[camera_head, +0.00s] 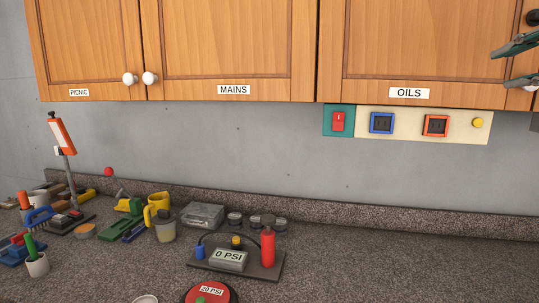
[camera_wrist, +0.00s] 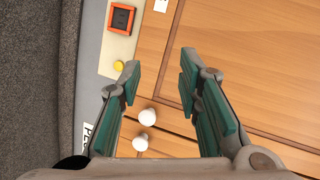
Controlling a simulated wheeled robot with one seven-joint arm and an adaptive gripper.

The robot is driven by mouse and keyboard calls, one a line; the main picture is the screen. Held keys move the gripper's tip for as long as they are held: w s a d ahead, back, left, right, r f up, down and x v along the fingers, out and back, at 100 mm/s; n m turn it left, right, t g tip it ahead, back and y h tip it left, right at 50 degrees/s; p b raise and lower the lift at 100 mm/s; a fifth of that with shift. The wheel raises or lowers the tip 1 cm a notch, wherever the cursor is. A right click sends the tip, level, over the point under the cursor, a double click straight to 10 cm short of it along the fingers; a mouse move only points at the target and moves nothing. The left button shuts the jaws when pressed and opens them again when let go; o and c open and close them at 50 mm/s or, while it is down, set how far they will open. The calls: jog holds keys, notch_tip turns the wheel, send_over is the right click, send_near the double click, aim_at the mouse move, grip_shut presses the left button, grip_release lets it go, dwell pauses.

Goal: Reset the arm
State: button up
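My gripper (camera_head: 522,63) shows at the upper right edge of the head view, in front of the cabinet doors at the right. Only its green-padded fingers show there; the rest of my arm is out of frame. In the wrist view my gripper (camera_wrist: 158,80) is open, with a wide gap between its green pads and nothing held. Behind the gap in the wrist view are wooden cabinet doors (camera_wrist: 240,65) with two white knobs (camera_wrist: 147,117).
The OILS cabinet (camera_head: 415,45) hangs over a wall panel (camera_head: 460,124) with switches. The counter (camera_head: 420,265) is clear at right. A 0 PSI pump board (camera_head: 262,272), a red 20 PSI disc (camera_head: 222,294), a yellow jug (camera_head: 157,204) and several tools stand at centre and left.

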jog(key=s+a+f+n+g+y, duration=0.1)
jog(key=s+a+f+n+g, duration=0.25)
jog(key=a+f, duration=0.5)
jog(key=s+a+f+n+g+y, duration=0.2)
jog(key=a+f+n, duration=0.3)
jog(key=a+f, duration=0.35)
jog(key=s+a+f+n+g+h, duration=0.3)
jog(key=s+f+n, duration=0.4)
jog(key=s+f, duration=0.4)
notch_tip(320, 180, down, 4)
jog(key=shift+s+a+r+g, duration=0.1)
jog(key=shift+s+a+g, duration=0.1)
jog(key=shift+g, duration=0.55)
jog(key=shift+o, duration=0.5)
jog(key=shift+w+n, duration=0.1)
jog(key=shift+n, duration=0.15)
